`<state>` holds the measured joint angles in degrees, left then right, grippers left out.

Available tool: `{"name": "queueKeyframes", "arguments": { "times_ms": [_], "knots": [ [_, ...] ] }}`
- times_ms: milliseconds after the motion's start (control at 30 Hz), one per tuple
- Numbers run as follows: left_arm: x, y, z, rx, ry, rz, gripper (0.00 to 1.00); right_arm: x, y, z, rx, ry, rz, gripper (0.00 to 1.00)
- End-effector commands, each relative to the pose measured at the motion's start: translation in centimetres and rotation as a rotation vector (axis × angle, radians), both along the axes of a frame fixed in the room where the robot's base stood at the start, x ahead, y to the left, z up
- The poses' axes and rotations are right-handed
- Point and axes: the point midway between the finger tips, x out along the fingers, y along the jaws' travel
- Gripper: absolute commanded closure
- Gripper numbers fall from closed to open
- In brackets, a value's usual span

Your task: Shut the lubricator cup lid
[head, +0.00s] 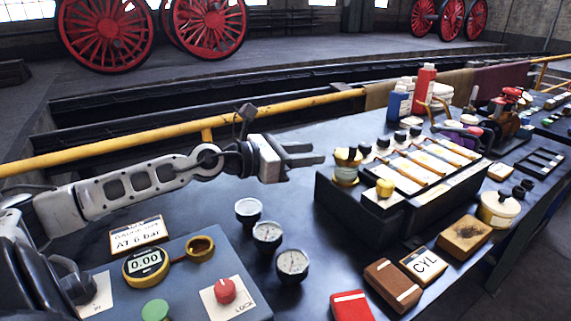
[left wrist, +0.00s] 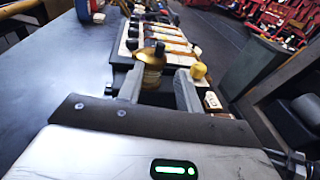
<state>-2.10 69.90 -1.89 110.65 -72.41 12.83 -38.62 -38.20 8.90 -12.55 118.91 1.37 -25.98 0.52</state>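A brass cup (head: 345,175) that looks like the lubricator cup stands at the near left end of a dark rack. Its top is yellowish with a dark knob (head: 352,152); I cannot tell whether its lid is open or shut. In the left wrist view the cup (left wrist: 151,72) shows just beyond the fingers, its dark knob (left wrist: 160,48) on top. My left gripper (head: 308,154) is open and empty, a short way left of the cup and apart from it. The fingers also show in the left wrist view (left wrist: 158,84). My right gripper is not in view.
The dark rack (head: 340,207) holds several strips and dark knobs. A yellow knob (head: 384,187) stands close right of the cup. Several gauges (head: 267,233) stand below my left gripper. A yellow rail (head: 120,146) runs behind.

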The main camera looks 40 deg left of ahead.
Motion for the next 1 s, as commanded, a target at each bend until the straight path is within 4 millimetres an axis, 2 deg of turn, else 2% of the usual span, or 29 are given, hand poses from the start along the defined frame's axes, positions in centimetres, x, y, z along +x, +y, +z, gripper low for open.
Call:
{"name": "queueKeyframes", "arguments": {
  "times_ms": [167, 500, 1000],
  "knots": [
    [-1.5, 0.6, -0.2, 0.004, 0.005, -0.004, 0.65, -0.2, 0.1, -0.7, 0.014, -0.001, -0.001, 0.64],
    [-3.6, 1.8, 0.5, 0.001, 0.001, -0.004, 0.65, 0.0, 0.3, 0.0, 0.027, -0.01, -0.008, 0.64],
    [-3.9, 1.9, 0.6, 0.004, -0.001, -0.002, 0.65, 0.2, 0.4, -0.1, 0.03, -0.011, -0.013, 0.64]
  ]
}}
